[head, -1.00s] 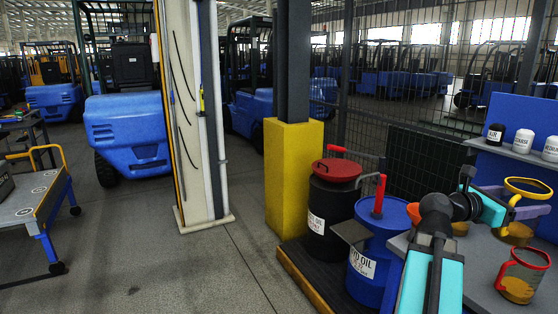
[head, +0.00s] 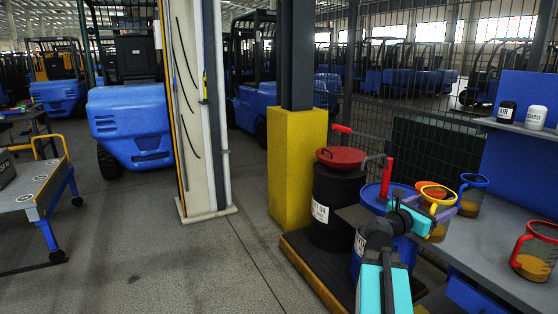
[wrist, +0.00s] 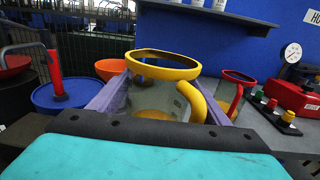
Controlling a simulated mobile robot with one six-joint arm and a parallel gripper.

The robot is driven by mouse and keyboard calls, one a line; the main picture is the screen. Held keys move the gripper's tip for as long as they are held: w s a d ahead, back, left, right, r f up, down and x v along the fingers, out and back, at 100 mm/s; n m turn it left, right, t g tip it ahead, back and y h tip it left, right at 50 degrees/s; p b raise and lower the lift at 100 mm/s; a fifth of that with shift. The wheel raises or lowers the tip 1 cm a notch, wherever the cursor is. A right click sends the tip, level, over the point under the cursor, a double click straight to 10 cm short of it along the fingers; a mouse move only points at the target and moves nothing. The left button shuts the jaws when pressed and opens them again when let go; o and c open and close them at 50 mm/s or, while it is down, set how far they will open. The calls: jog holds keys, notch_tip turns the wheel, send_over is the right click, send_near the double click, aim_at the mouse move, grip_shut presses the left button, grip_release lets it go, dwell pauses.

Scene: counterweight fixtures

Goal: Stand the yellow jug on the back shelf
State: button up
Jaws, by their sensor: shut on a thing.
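The yellow jug (head: 438,231), clear-bodied with a yellow rim and handle and amber contents, is upright in my gripper (head: 440,213). The wrist view shows the jug (wrist: 160,98) between the two purple fingers (wrist: 158,102), its handle to the right. It is at the left end of the grey worktop (head: 497,232), near the blue drum; I cannot tell its clearance. The back shelf (head: 520,127) is on the blue panel to the right, apart from the jug. Its underside edge shows at the top of the wrist view (wrist: 215,13).
A blue-rimmed jug (head: 471,198) and a red-rimmed jug (head: 535,252) stand on the worktop. An orange bowl (wrist: 110,68) is behind.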

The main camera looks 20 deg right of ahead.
jog(key=w+a+f+n+t+y+b, duration=0.1)
jog(key=w+a+f+n+t+b, duration=0.15)
jog(key=w+a+f+t, duration=0.35)
jog(key=w+a+f+n+t+y+b, duration=0.2)
jog(key=w+f+n, duration=0.15)
jog(key=w, duration=0.55)
jog(key=shift+w+a+f+n+t+y+b, duration=0.85)
jog(key=shift+w+a+f+n+t+y, duration=1.05)
jog(key=shift+a, duration=2.5)
jog(key=shift+w+a+f+n+t+y+b, duration=0.85)
jog(key=shift+w+a+f+n+y, duration=1.2)
jog(key=shift+a, duration=2.35)
jog(key=shift+w+a+f+n+t+y+b, duration=1.05)
jog(key=shift+w+a+f+y, duration=1.7)
jog(key=shift+a, duration=1.65)
jog(key=s+a+n+g+y, duration=0.3)
jog(key=s+a+n+y, duration=0.2)
jog(key=a+y, duration=0.3)
jog(key=s+a+f+n+g+y, duration=0.1)
jog(key=s+a+n+g+y, duration=0.3)
jog(key=a, duration=1)
jog(key=n+y, duration=0.2)
jog(key=y, duration=0.2)
jog(key=shift+s+a+f+n, duration=0.2)
jog(key=shift+s+n, duration=0.1)
jog(key=shift+s, duration=0.05)
